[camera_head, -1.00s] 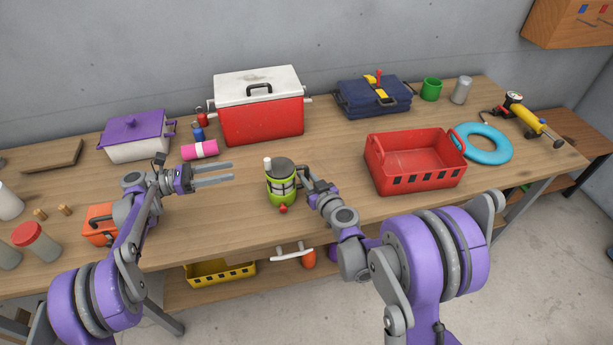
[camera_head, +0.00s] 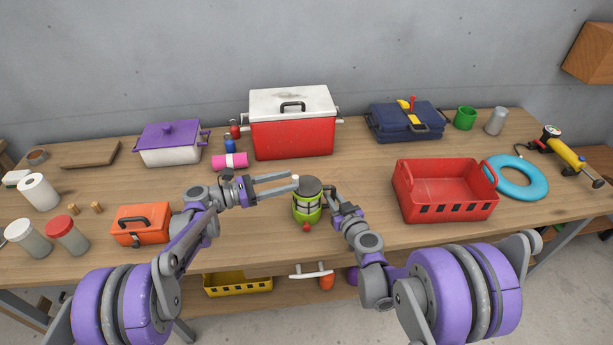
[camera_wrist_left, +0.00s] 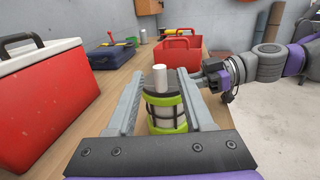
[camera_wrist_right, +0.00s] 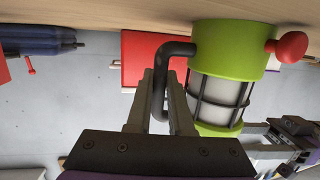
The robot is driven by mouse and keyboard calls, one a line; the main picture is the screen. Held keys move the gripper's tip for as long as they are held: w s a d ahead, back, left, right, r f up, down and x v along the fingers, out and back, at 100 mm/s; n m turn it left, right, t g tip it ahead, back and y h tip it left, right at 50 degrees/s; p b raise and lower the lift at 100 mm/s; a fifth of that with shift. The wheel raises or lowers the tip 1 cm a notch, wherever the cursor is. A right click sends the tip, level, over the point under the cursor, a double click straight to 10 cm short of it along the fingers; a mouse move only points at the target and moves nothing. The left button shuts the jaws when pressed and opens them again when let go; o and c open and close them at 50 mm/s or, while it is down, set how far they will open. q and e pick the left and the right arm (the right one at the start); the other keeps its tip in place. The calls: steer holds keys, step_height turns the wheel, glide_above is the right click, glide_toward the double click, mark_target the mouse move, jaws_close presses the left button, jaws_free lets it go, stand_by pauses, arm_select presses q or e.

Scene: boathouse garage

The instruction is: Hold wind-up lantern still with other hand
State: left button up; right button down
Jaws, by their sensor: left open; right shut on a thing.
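The wind-up lantern (camera_head: 306,204) stands upright on the workbench, lime green with a dark grey top, a white knob on top and a red knob low at its front. My right gripper (camera_head: 333,196) is shut on the lantern's dark handle; the right wrist view shows the handle (camera_wrist_right: 165,80) between its fingers. My left gripper (camera_head: 294,185) is open. Its fingers reach toward the lantern from the left, and in the left wrist view the lantern (camera_wrist_left: 166,110) shows between the two fingers, which do not appear to touch it.
A red-and-white cooler (camera_head: 292,130) stands behind the lantern. A red crate (camera_head: 447,205) is to the right, an orange toolbox (camera_head: 141,226) to the left. A pink roll (camera_head: 230,161) lies near the cooler. The bench's front edge (camera_head: 260,262) is close in front of the lantern.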

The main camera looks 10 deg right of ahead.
mark_target(306, 183)
arm_select(q)
steer(key=x, duration=0.6)
steer(key=shift+d, duration=0.25)
jaws_close()
